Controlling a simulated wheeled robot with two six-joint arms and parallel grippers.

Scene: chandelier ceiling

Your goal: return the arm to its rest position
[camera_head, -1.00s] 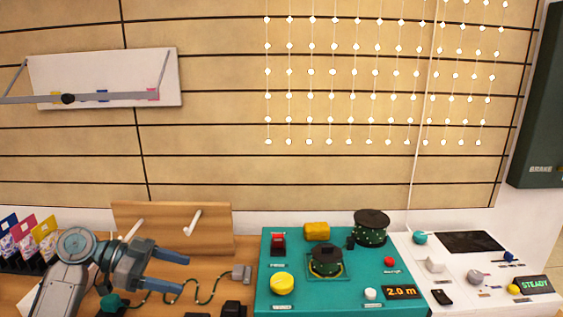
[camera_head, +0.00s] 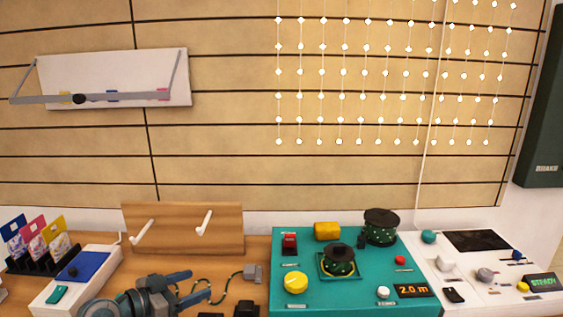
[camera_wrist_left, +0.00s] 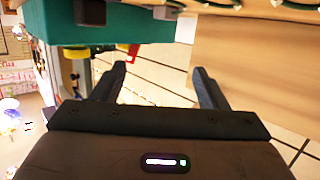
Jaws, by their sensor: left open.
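My left gripper (camera_head: 190,288) is low in the head view, in front of the wooden board with two white pegs. Its two blue-grey fingers are apart and nothing is between them. In the left wrist view the fingers (camera_wrist_left: 160,85) are also spread, with tiled floor and a wooden surface seen past them. My left arm's links are partly cut off by the bottom edge of the head view. My right gripper is not in view.
A teal console (camera_head: 350,292) with knobs and spools stands right of the gripper. A grey plug (camera_head: 253,273) on a green cable lies between them. A white device with a blue pad (camera_head: 83,266) and a card rack (camera_head: 40,258) stand left. A white panel (camera_head: 470,265) is far right.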

